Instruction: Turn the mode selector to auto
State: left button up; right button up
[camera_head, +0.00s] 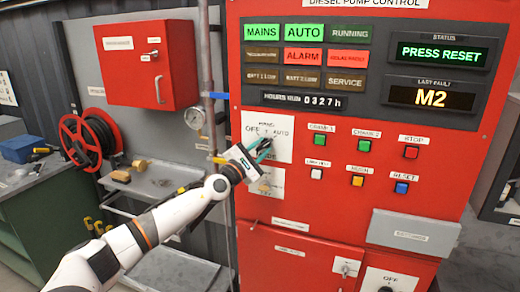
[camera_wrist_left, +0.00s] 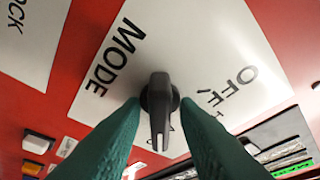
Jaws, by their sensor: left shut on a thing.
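The mode selector is a black knob on a white plate (camera_head: 283,120) on the red pump control panel. In the left wrist view the knob (camera_wrist_left: 158,112) stands in front of the plate (camera_wrist_left: 190,55), between "MODE" and "OFF" lettering. My left gripper (camera_head: 262,147) is at the plate, its green fingers shut on the knob; in the left wrist view the fingertips (camera_wrist_left: 159,108) flank it. The fingers hide much of the knob in the head view, and its exact pointing is hard to tell. "OFF" and "AUTO" show on the plate. My right gripper is out of view.
The lit AUTO lamp (camera_head: 304,33) is green, and the ALARM lamp (camera_head: 304,58) is red. The status display (camera_head: 438,53) reads "PRESS RESET". Several push buttons lie right of the selector, including a blue one (camera_head: 401,188). A vertical pipe (camera_head: 207,80) and gauge (camera_head: 196,118) stand left.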

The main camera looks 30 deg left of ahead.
pick_arm(q)
jog(key=o, duration=0.6)
jog(key=shift+s+f, duration=0.2)
jog(key=shift+s, duration=0.25)
jog(key=b+v, duration=0.3)
jog(key=v, duration=0.8)
jog(key=shift+r+b, duration=0.1)
jog(key=shift+b, duration=0.2)
